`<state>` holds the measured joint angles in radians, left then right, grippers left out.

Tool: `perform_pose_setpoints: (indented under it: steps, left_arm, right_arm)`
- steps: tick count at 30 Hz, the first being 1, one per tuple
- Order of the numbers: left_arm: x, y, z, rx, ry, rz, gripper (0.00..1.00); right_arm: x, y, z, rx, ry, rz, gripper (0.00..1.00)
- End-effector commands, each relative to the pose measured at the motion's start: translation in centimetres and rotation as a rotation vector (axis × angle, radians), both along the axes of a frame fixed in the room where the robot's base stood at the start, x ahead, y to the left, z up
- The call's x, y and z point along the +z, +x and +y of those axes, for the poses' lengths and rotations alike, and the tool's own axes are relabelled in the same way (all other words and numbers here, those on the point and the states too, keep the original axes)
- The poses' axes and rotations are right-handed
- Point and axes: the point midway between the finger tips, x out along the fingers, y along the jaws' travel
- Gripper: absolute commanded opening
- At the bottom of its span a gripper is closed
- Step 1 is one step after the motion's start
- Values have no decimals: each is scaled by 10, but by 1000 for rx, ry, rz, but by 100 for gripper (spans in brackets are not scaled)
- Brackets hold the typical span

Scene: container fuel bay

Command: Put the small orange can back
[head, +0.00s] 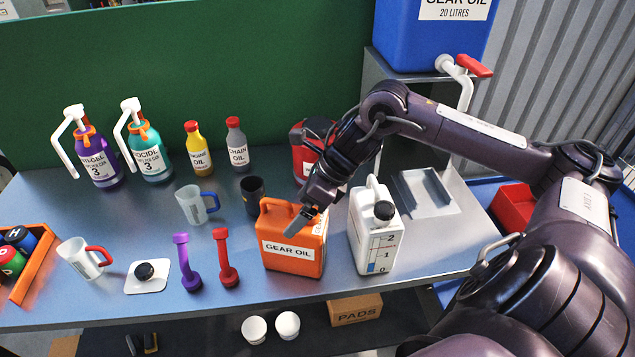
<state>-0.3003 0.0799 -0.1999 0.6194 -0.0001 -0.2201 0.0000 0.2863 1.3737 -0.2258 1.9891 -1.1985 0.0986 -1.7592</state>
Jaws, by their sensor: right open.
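The small orange can (290,258), labelled GEAR OIL, stands upright on the workbench, left of a white jug. My right gripper (303,222) is open at the top right of the can, with its grey fingers pointing down and left. A finger overlaps the can's top beside its handle in the picture; I cannot tell whether it touches. The gripper hides part of the can's top and upper right side. My left gripper is not in view.
The white jug (372,235) stands close right of the can. A dark cup (253,195) and red can (303,160) are behind it. Red (226,262) and purple (187,265) spouts stand left. A grey tray (422,190) lies at right; the blue drum (425,40) stands behind.

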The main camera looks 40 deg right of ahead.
Motion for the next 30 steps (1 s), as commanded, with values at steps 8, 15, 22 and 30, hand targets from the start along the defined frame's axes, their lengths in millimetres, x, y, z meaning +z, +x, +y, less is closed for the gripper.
perform_pose_setpoints:
  steps: [8, 15, 22, 30]
  left_arm:
    - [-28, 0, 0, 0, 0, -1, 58]
    - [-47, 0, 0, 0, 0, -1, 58]
    - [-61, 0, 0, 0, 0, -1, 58]
    - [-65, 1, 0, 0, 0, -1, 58]
  right_arm:
    - [20, -10, -16, -6, -6, -2, 100]
    - [41, -16, -21, 4, -5, -5, 100]
    - [65, -25, -33, -1, -5, -4, 100]
    - [83, -33, -41, 1, -1, 0, 100]
